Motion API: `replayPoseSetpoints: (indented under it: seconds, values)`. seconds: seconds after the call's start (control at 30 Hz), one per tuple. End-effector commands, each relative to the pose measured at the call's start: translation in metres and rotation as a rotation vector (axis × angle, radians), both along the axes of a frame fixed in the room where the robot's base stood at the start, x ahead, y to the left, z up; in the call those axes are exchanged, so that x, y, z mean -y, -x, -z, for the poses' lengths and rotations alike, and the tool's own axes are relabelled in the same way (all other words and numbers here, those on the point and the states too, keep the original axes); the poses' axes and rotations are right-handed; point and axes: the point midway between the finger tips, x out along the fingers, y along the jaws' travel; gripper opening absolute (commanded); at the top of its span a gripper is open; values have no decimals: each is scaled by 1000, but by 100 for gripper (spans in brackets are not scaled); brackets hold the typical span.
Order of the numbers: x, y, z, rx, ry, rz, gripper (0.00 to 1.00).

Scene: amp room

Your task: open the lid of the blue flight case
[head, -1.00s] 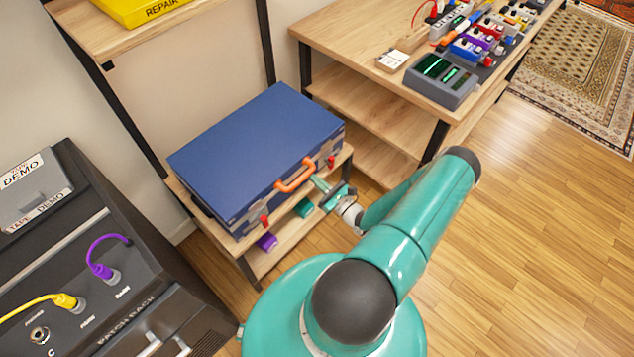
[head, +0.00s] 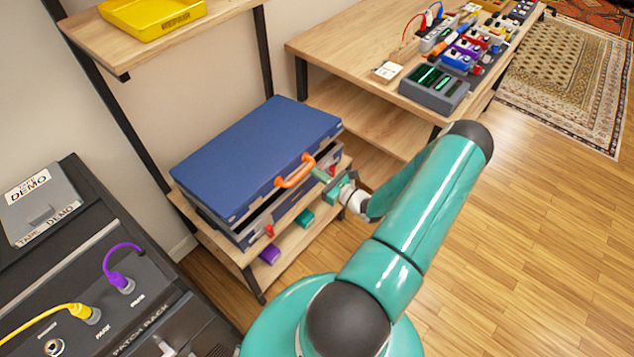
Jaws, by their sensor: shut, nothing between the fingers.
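The blue flight case (head: 260,150) sits on a low wooden shelf in the head view. Its lid is raised a little at the front, and a dark gap shows between lid and base. An orange handle (head: 295,172) is on the lid's front edge. A red latch (head: 270,231) shows on the base at the front left, and another red latch (head: 333,170) shows near my gripper. My gripper (head: 320,175) is shut and empty, its tips at the lid's front edge just right of the handle. I cannot tell whether the tips touch the lid.
The low shelf (head: 258,267) holds a purple item (head: 269,254) and a teal item (head: 304,218) below the case. A yellow tray (head: 152,12) is on the shelf above. A dark amp rack (head: 120,290) stands left, a pedal table (head: 350,50) right. Floor at right is clear.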

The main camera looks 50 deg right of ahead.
Motion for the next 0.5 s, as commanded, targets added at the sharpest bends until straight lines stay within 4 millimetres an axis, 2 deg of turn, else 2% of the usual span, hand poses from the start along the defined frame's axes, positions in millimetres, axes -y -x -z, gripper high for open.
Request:
replayPoseSetpoints:
  seconds: [0.03, 0.5]
  values:
    - [-3, -6, -7, -6, 1, -12, 0]
    - [-3, -21, -57, -129, 6, -16, 0]
